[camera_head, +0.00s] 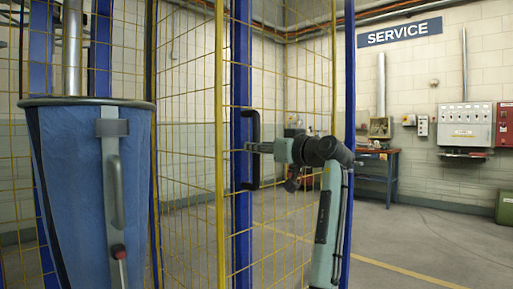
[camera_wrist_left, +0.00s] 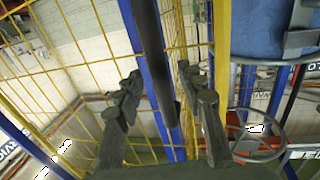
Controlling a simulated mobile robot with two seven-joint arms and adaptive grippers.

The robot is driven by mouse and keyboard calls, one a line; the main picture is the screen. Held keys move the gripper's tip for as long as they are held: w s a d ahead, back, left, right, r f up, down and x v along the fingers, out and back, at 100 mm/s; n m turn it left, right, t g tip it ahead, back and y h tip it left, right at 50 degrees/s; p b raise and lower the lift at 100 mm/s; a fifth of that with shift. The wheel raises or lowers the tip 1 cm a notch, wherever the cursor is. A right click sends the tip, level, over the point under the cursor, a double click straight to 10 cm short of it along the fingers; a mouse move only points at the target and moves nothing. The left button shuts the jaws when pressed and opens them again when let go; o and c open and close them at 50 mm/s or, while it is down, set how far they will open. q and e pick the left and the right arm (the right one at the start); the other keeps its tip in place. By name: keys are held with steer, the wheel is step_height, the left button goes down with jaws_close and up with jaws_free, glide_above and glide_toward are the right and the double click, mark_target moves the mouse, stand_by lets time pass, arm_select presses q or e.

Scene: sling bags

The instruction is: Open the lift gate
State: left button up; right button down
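The lift gate is yellow wire mesh in a frame (camera_head: 219,120) beside a blue post (camera_head: 240,210). Its upright black bar handle (camera_head: 250,178) stands out in front of the blue post. My left gripper (camera_head: 250,147) is level with the middle of the handle. In the left wrist view, the dark handle (camera_wrist_left: 150,40) runs between the two spread fingers of the left gripper (camera_wrist_left: 158,88), with a gap visible on both sides. The fingers do not look closed on it. Whether the gate stands slightly ajar is hard to tell. My right gripper is not in view.
A large blue bag-like container (camera_head: 75,190) with a grey rim and handle stands close at the left. Mesh panels surround the enclosure. A blue workbench (camera_head: 378,176) and wall boxes (camera_head: 465,125) are at the right wall. Floor (camera_head: 430,245) at the right is clear.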

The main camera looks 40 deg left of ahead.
arm_select(q)
steer(key=v, duration=1)
steer(key=shift+w, duration=0.1)
